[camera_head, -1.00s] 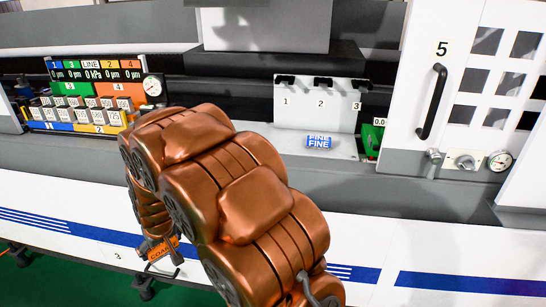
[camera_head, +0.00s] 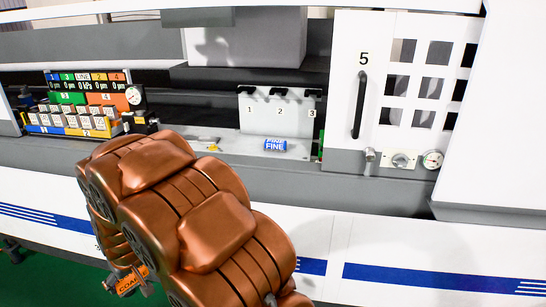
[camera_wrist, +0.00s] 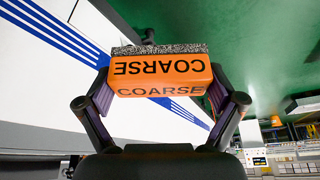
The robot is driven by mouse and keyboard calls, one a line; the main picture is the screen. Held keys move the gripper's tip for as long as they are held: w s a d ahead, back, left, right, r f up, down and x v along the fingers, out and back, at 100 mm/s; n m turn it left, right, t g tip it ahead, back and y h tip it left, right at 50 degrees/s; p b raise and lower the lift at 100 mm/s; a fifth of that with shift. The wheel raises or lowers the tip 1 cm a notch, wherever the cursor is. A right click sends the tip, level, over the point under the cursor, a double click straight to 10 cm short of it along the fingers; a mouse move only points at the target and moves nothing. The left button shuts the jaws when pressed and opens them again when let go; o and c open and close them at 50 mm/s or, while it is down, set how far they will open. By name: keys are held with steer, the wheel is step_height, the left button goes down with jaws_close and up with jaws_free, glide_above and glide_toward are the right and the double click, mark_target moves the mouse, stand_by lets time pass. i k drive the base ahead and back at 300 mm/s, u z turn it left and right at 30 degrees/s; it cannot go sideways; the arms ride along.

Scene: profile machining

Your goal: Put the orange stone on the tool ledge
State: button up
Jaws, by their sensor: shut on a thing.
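The orange stone (camera_wrist: 160,76), marked COARSE with a grey speckled face, is held between the fingers of my gripper (camera_wrist: 158,84) in the wrist view. In the head view the orange stone (camera_head: 131,281) shows low on the left, in front of the white machine front and partly hidden by my gripper and arm. The tool ledge (camera_head: 232,143) is the grey shelf below a white panel numbered 1, 2, 3. A blue stone marked FINE (camera_head: 275,145) lies on it. My gripper is well below and left of the ledge, apart from it.
A small yellow thing (camera_head: 213,147) lies on the left of the ledge. A control panel with coloured labels (camera_head: 84,101) stands left. A white door with a black handle (camera_head: 358,105) is right. My copper arm covers part of the machine front.

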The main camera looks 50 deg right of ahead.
mark_target(258, 148)
steer(key=k, duration=0.15)
steer(key=z, duration=0.8)
